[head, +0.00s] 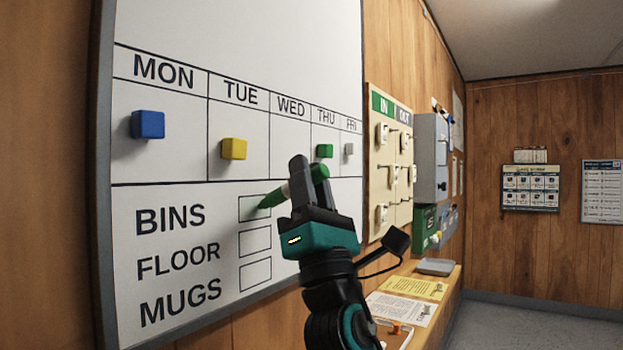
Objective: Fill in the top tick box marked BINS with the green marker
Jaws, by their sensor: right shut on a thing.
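The whiteboard (230,50) hangs on the left wall with day columns above and a list below. The top tick box (248,205) stands beside the word BINS (170,217) and is partly covered by the marker. My right gripper (307,180) is shut on the green marker (275,197). The marker's tip points left and lies over the box; I cannot tell whether it touches the board. No green fill shows clearly in the box. The empty boxes for FLOOR (255,241) and MUGS (255,273) are below. My left gripper is not in view.
Blue (147,124), yellow (233,149), green (324,151) and grey (349,149) magnets sit on the board's day row. An IN/OUT board (389,150) with tags hangs to the right. A ledge with papers (402,308) and a grey tray (435,267) runs below it.

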